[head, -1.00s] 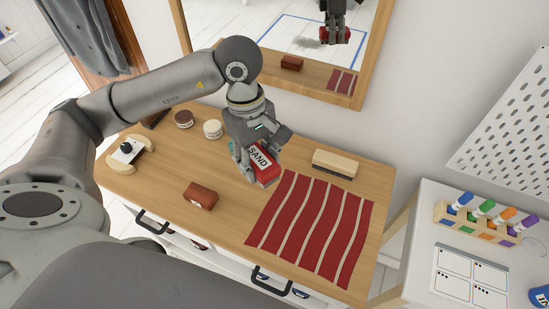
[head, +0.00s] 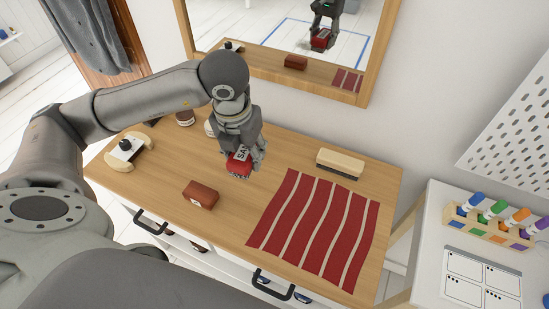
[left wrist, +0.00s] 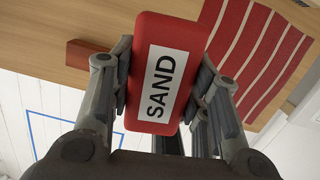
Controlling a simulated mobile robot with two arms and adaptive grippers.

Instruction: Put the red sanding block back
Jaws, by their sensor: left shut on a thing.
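The red sanding block (head: 239,164) has a white label reading SAND. My left gripper (head: 243,158) is shut on it and holds it over the left middle of the wooden desk top, left of the red-and-tan striped cloth (head: 317,225). I cannot tell whether its underside touches the desk. In the left wrist view the block (left wrist: 165,75) sits between both fingers, label facing the camera. My right gripper is not in view.
A brown block (head: 201,194) lies in front of the held block. A wood-backed brush (head: 340,162) lies behind the cloth. A mirror (head: 290,40) stands behind.

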